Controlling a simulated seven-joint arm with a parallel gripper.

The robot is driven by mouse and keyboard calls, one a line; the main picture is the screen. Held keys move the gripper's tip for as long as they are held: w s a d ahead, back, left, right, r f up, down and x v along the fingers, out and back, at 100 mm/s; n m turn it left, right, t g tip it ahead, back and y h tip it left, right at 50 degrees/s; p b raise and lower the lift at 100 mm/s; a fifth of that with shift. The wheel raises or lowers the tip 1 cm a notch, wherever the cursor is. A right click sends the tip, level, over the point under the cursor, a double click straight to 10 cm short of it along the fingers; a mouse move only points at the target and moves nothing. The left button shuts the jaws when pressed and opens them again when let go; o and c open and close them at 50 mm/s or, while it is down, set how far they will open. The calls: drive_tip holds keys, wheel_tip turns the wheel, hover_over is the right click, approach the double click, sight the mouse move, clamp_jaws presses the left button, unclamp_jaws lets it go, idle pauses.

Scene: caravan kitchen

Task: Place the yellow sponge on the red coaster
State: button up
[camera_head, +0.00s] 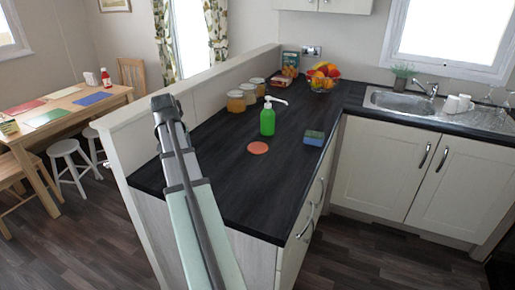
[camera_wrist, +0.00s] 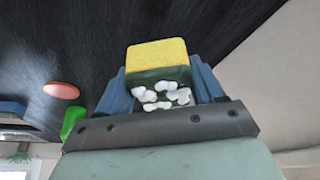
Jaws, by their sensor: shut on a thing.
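The yellow sponge (camera_wrist: 157,52), with a dark green underside, sits between the blue fingers of my gripper (camera_wrist: 159,78) in the wrist view. My gripper is shut on it, and the sponge's yellow face shows. The sponge cannot be made out in the head view, where my arm blocks part of the scene. The red coaster (camera_head: 257,148) lies flat and bare on the dark worktop, in front of the green bottle. It also shows at the left in the wrist view (camera_wrist: 61,90), apart from the held sponge.
A green pump bottle (camera_head: 267,122) stands just behind the coaster. A blue and green sponge (camera_head: 314,138) lies to its right by the worktop's edge. Several jars (camera_head: 236,102), a fruit bowl (camera_head: 322,82) and a box (camera_head: 290,62) stand farther back. The worktop (camera_head: 225,185) in front is clear.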

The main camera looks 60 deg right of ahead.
drive_tip(key=s+d+r+m+g, duration=0.1)
drive_tip(key=s+d+m, duration=0.1)
drive_tip(key=s+d, duration=0.7)
drive_tip(key=s+d+r+m, duration=0.1)
drive_tip(key=s+d, duration=0.6)
drive_tip(key=d, duration=0.4)
drive_tip(key=n, duration=0.1)
hover_over(258, 147)
drive_tip(key=a, duration=0.2)
drive_tip(key=shift+s+d+f, duration=0.1)
drive_tip(key=shift+s+f, duration=0.05)
drive_tip(key=shift+f, duration=2.2)
drive_tip(key=shift+s+d+f, duration=0.1)
drive_tip(key=shift+f, duration=2.2)
drive_tip(key=shift+f, duration=0.15)
drive_tip(key=o, duration=1.2)
drive_tip(key=v, duration=1.2)
drive_tip(key=shift+a, duration=0.25)
drive_tip(key=shift+s, duration=0.15)
